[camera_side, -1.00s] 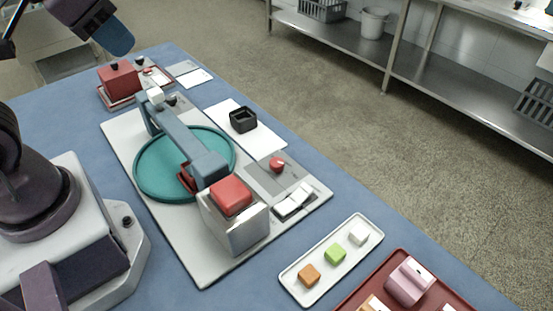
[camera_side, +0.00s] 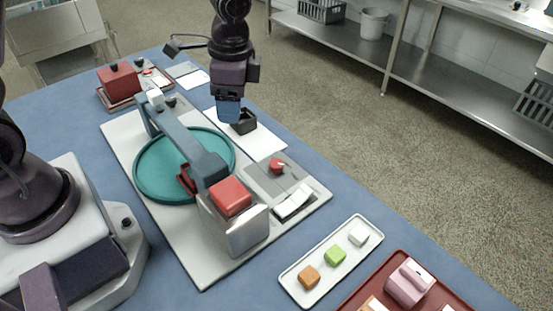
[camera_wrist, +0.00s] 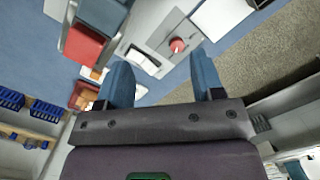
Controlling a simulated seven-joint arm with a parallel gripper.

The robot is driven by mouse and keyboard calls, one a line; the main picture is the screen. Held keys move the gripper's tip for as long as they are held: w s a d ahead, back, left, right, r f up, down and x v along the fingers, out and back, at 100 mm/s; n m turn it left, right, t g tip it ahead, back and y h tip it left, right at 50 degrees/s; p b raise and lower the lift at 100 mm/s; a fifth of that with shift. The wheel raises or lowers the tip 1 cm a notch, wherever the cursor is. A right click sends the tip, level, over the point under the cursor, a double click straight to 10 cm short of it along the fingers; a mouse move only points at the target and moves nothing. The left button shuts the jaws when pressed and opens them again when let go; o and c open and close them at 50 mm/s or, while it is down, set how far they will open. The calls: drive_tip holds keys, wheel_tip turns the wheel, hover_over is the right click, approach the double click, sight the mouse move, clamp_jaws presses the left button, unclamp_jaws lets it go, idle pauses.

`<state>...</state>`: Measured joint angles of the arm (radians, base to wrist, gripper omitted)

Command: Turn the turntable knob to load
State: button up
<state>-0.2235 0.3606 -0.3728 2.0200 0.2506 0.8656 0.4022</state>
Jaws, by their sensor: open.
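A red knob (camera_side: 277,164) sits on a grey panel (camera_side: 262,180) at the right part of a white base plate, to the right of the teal turntable (camera_side: 150,178). The knob also shows in the wrist view (camera_wrist: 177,45), ahead of and between the fingertips, with a pale mark on it. A small dark knob (camera_side: 171,101) stands by the far end of the blue-grey arm over the turntable. I cannot read any labels. My gripper (camera_side: 229,112) points down, open and empty, beyond and left of the red knob, apart from it. Its blue fingers (camera_wrist: 163,75) are spread.
A black square holder (camera_side: 244,124) on a white sheet is partly hidden behind my gripper. A metal block with a red top (camera_side: 231,195) and white rockers (camera_side: 294,202) stand near the red knob. A white tray (camera_side: 292,290) with colored blocks lies in front.

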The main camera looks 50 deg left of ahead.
drive_tip(key=w+d+f+m, duration=0.2)
drive_tip(key=w+f+m, duration=0.2)
drive_tip(key=f, duration=0.1)
drive_tip(key=m, duration=0.4)
approach(277, 163)
drive_tip(key=shift+t+h, duration=0.3)
drive_tip(key=shift+h, duration=0.1)
drive_tip(key=f, duration=0.9)
drive_tip(key=shift+s+a+f, duration=0.1)
drive_tip(key=shift+s+a, duration=0.15)
drive_tip(key=shift+a, duration=0.15)
drive_tip(key=c, duration=0.9)
